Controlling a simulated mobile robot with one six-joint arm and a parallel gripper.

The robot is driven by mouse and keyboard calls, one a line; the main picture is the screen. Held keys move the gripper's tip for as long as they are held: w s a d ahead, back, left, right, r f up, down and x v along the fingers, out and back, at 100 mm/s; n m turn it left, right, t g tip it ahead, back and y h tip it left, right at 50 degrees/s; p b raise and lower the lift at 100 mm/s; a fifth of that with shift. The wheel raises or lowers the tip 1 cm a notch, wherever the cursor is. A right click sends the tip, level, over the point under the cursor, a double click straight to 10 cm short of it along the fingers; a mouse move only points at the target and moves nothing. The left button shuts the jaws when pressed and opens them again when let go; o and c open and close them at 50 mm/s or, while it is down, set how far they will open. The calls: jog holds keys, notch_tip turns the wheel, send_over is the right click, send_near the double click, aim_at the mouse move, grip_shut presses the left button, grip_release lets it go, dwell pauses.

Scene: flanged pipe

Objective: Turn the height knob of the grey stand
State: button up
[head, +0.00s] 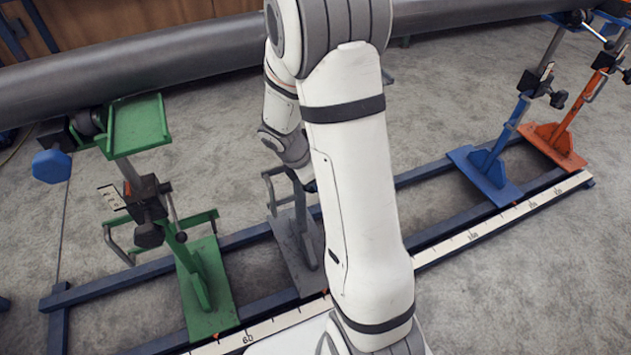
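The grey stand (296,252) is on the blue rail frame in the middle of the head view. Its flat base plate and a bent grey handle (270,190) show left of my arm. The upper part of the stand and its height knob are hidden behind my white arm. My wrist reaches down behind my forearm, just above the visible part of the stand. My gripper is hidden behind the forearm, so I cannot see its fingers or whether it touches the knob.
A green stand (208,285) with a black knob (149,235) is at left. A blue stand (486,172) and an orange stand (556,140) are at right. A large grey pipe (150,57) runs across the back. A measuring strip (480,228) lines the near rail.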

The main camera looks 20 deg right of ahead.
jog(key=shift+c, duration=0.4)
jog(key=c, duration=0.9)
jog(key=p, duration=0.3)
jog(key=shift+r+y, duration=0.35)
jog(key=shift+y, duration=0.05)
jog(key=p, duration=0.2)
jog(key=shift+y+p, duration=0.4)
jog(key=y+p, duration=0.1)
jog(key=p, duration=0.2)
jog(key=shift+p, duration=0.3)
jog(key=shift+f+p, duration=0.15)
jog(key=shift+p, duration=0.75)
jog(key=shift+f+y+p, duration=0.25)
jog(key=shift+y+p, duration=0.05)
